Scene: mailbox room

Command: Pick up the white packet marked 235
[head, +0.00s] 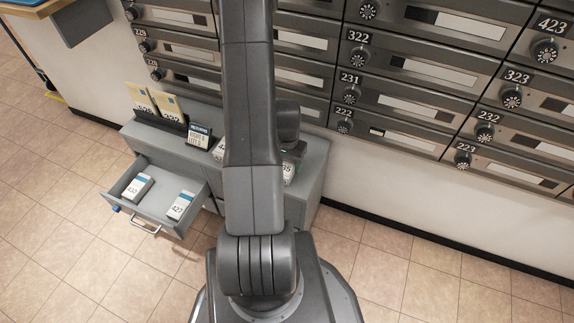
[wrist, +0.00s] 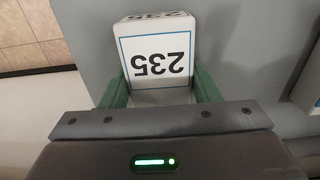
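The white packet marked 235 (wrist: 155,62) has a thin blue line around its label, and its number reads upside down in the wrist view. In the head view, a packet showing "35" (head: 288,172) is partly hidden behind my arm at the grey cabinet's top. My gripper (wrist: 161,88) has a green finger on each side of the packet, close to its sides. I cannot tell whether the fingers press on it or only stand around it. In the head view my gripper is mostly hidden by my arm.
The grey cabinet (head: 312,178) stands against the wall of numbered mailboxes (head: 420,75). Its open drawer (head: 150,212) holds packets 432 (head: 137,187) and 427 (head: 180,205). Yellow envelopes (head: 165,107) and a small sign (head: 198,136) stand at the left. Tiled floor at the left is clear.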

